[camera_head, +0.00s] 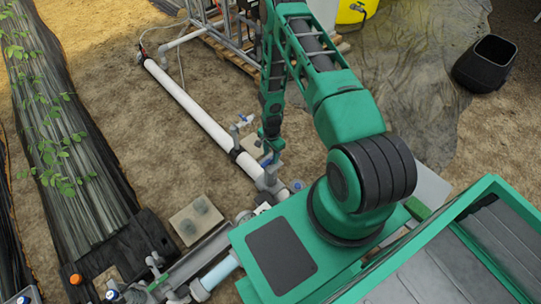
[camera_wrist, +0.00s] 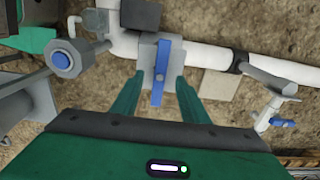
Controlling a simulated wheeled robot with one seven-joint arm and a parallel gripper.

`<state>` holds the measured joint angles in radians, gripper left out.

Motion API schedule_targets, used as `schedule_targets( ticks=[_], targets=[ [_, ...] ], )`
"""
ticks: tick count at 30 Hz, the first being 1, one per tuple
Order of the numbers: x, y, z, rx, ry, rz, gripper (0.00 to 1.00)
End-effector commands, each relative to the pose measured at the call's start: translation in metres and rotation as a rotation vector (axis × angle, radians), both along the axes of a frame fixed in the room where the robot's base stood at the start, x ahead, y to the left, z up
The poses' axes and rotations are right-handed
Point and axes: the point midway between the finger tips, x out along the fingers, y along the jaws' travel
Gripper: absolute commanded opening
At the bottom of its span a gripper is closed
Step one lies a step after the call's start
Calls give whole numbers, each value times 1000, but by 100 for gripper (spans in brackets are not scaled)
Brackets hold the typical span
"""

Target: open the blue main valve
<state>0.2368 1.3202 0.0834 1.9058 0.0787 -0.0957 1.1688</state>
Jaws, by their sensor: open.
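A blue valve lever (camera_wrist: 162,73) sits on a grey valve body on the white main pipe, and it shows in the wrist view between my fingers. It points down the picture, roughly across the pipe. My gripper (camera_wrist: 156,80) is open, with one green finger on each side of the lever; I cannot tell whether either finger touches it. In the head view my gripper (camera_head: 271,148) is low over the pipe's near end, and the blue lever (camera_head: 267,163) is mostly hidden behind it.
A small tap with a blue handle (camera_wrist: 283,123) stands on the right in the wrist view, and a blue-topped round fitting (camera_wrist: 62,60) on the left. The white pipe (camera_head: 195,112) runs up-left in the head view. A black bin (camera_head: 485,65) stands at upper right.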

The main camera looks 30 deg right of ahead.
Motion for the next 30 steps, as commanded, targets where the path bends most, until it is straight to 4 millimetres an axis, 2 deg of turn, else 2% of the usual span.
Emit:
schedule_targets(
  ticks=[8, 24, 30],
  targets=[
    [0, 0, -6, 0, 0, 0, 41],
    [-1, 0, -42, 0, 0, 1, 41],
    [-1, 0, -46, 0, -1, 1, 41]
  ],
)
